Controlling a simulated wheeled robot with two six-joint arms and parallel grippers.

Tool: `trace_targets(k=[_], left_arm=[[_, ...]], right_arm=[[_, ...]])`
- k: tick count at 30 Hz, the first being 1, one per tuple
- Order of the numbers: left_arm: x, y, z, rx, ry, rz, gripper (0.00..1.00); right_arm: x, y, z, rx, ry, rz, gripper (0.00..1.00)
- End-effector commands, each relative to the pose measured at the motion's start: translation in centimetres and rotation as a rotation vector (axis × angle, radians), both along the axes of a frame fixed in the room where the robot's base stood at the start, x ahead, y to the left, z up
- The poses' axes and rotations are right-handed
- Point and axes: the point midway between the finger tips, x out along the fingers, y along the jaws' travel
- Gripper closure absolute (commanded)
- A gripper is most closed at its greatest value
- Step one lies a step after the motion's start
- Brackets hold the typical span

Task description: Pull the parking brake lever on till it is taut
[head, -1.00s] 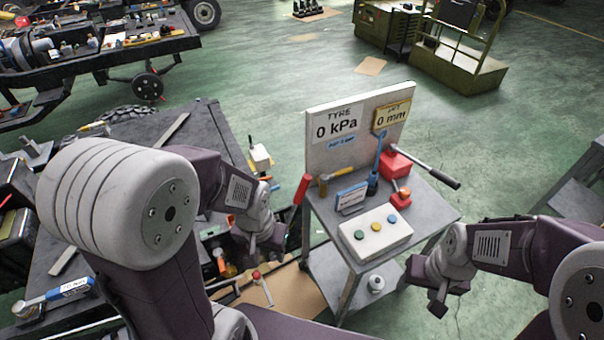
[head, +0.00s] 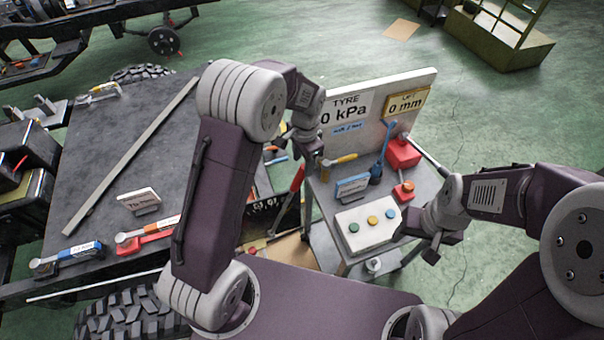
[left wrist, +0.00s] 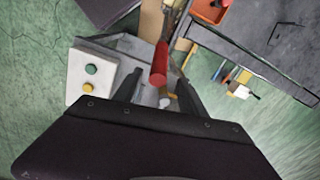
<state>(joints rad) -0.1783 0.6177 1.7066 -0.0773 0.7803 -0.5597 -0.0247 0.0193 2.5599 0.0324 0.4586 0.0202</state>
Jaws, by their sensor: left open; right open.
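A lever with a red grip (head: 298,178) stands tilted at the left edge of the grey cart (head: 326,222); no label on it can be read. My left gripper (head: 312,158) is above and just behind the red grip. In the left wrist view the red grip (left wrist: 159,62) shows between the fingertips of my open left gripper (left wrist: 157,78). I cannot tell whether the fingers touch it. The lever's lower end is partly hidden. My right gripper (head: 425,245) is open and empty, right of the cart's button box.
The cart holds a white board (head: 352,105) reading 0 kPa and 0 mm, a blue lever (head: 383,150), a red block (head: 402,153), a yellow-handled tool (head: 340,159) and a white button box (head: 368,226). A dark workbench (head: 90,185) with tools fills the left.

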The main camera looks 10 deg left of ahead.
Motion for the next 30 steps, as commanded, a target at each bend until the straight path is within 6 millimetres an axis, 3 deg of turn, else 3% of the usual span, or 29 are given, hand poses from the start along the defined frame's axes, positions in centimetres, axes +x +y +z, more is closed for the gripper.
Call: trace_targets(k=[5,18,28,30], left_arm=[[0.0,0.0,-0.6,0.002,0.004,-0.003,0.51],[0.3,0.4,-8.3,0.001,0.002,0.000,0.51],[0.4,0.4,-9.1,0.000,-0.001,0.000,0.51],[0.4,0.4,-9.1,0.000,-0.001,0.000,0.71]], right_arm=[[0.0,0.0,0.2,0.000,0.000,0.000,0.45],[0.0,0.0,2.1,0.000,0.000,0.000,0.45],[0.0,0.0,2.1,0.000,0.000,0.000,0.45],[0.0,0.0,2.1,0.000,0.000,0.000,0.45]])
